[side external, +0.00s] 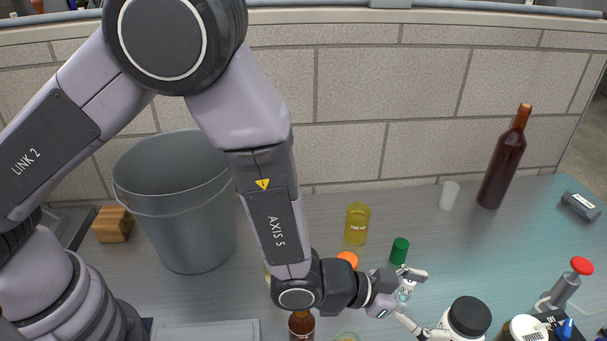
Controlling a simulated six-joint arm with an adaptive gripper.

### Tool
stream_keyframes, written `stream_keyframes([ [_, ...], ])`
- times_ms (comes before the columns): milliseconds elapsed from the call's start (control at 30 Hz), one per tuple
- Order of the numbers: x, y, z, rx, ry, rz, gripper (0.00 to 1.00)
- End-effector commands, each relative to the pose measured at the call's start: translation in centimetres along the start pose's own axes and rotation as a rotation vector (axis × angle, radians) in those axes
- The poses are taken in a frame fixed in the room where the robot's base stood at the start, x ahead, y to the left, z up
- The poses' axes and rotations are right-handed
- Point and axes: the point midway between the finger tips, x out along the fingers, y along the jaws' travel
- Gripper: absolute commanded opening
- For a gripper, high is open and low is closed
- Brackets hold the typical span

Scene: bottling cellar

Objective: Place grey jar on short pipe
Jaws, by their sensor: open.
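My gripper (417,302) is at the lower centre right, low over the bench, with its two fingers spread apart and pointing right. A small white and teal item (406,290) shows near the upper finger; I cannot tell whether it lies between the fingers or behind them. A whitish jar with a black lid (468,318) stands just right of the fingertips, seemingly apart from them. I cannot make out a clearly grey jar. A short pale cylinder (449,195) stands upright at the back; I cannot tell whether it is the short pipe.
A large grey bucket (190,210) and a wooden block (113,224) stand at left. A yellow jar (357,224), a green cylinder (399,250) and an orange item (348,258) are behind my wrist. A tall brown bottle (502,165) and red-topped item (566,285) stand right. Bench is clear centre right.

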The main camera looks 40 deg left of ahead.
Motion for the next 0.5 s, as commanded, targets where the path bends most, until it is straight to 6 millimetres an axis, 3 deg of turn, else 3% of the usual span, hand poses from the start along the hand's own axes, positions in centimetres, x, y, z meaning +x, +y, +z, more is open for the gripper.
stream_keyframes([
  [100,-2.2,0.0,0.0,0.000,-0.001,0.000,0.87],
  [333,-4.2,-0.8,-0.7,-0.007,-0.006,-0.013,0.87],
  [433,-5.6,-3.5,-2.9,-0.032,-0.036,-0.058,0.87],
  [500,-7.5,-6.5,-5.0,-0.062,-0.076,-0.109,0.87],
])
